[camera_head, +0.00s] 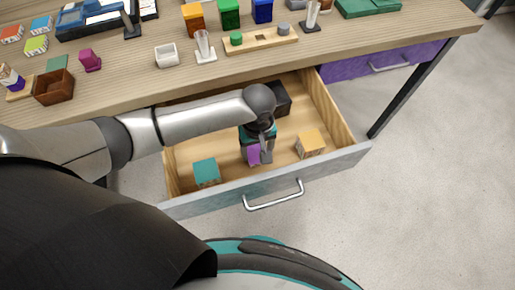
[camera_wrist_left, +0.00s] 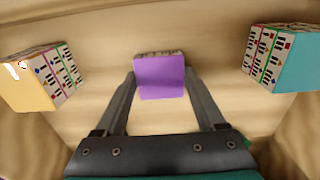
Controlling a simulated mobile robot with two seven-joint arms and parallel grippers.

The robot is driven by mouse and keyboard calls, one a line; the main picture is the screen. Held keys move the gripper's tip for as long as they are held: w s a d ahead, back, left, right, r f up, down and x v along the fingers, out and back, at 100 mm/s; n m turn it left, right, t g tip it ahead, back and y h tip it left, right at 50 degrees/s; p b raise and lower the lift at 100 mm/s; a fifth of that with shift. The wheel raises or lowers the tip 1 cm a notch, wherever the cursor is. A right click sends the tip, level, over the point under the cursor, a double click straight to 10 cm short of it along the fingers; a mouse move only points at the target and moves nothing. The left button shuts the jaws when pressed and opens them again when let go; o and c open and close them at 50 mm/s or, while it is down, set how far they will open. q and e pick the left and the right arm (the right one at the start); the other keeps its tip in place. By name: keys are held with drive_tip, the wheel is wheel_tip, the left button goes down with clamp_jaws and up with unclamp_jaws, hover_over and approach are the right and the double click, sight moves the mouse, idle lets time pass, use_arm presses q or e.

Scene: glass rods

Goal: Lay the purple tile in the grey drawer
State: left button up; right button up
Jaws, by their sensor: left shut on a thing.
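The grey drawer (camera_head: 352,158) is pulled open below the tabletop, showing its pale wooden inside. My left gripper (camera_head: 260,156) reaches down into it from above and is shut on the purple tile (camera_head: 253,154). In the left wrist view the purple tile (camera_wrist_left: 160,78) sits between the two fingertips, its broad purple face toward the camera. The drawer floor lies below the tile; I cannot tell whether they touch. My right gripper is not in view.
In the drawer, a teal-topped block (camera_head: 206,171) lies to the left of the gripper, an orange-topped block (camera_head: 311,142) to the right, and a dark box (camera_head: 282,97) behind. A purple drawer (camera_head: 362,66) is at right. Small items crowd the tabletop (camera_head: 130,91).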

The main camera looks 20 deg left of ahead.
use_arm(q)
drive_tip(key=o, duration=1.5)
drive_tip(key=shift+r, duration=0.1)
wheel_tip(320, 180, up, 12)
drive_tip(key=p, duration=0.4)
drive_tip(key=shift+p, duration=0.3)
